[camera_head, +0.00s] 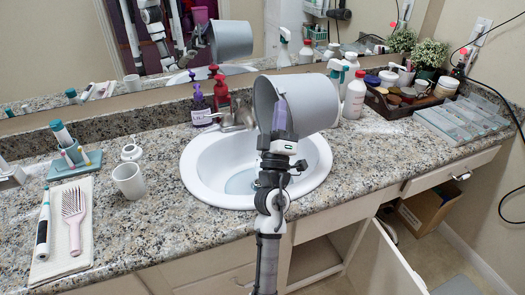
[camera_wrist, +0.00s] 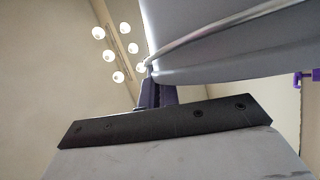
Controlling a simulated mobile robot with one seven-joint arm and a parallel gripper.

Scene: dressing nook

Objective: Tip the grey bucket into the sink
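The grey bucket (camera_head: 312,103) is held in the air above the right and back part of the white oval sink (camera_head: 210,180). It lies tipped on its side, with its mouth toward the left. My gripper (camera_head: 281,118) is at the mouth side of the bucket, shut on its wall near the rim. In the wrist view the bucket's grey wall and pale rim (camera_wrist: 230,32) fill the upper right, and my gripper's dark fingers (camera_wrist: 156,94) meet it. A bluish patch shows at the sink's bottom. The bucket's inside is mostly hidden.
Purple (camera_head: 200,105) and red (camera_head: 221,91) pump bottles stand by the faucet (camera_head: 236,117). A white cup (camera_head: 129,180) stands left of the sink. A cabinet door (camera_head: 385,265) hangs open below the counter.

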